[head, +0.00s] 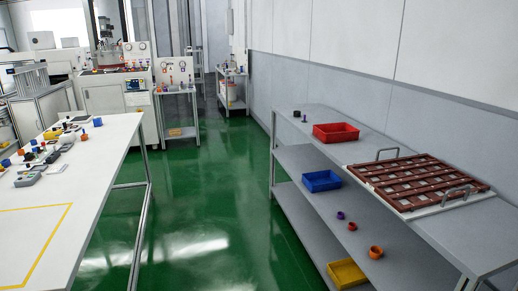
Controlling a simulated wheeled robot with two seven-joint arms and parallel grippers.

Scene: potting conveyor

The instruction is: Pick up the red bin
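The red bin (336,132) is a shallow open tray on the top surface of the grey shelf unit (300,117) at the right. It looks empty and sits flat, with its whole upper rim in view. Neither of my grippers shows in the head view.
A brown slotted tray with metal handles (418,183) lies near the red bin. A blue bin (322,181) and small round parts (351,226) are on the middle shelf, a yellow bin (347,273) lower. A white table (100,165) stands left; the green floor (205,200) between is clear.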

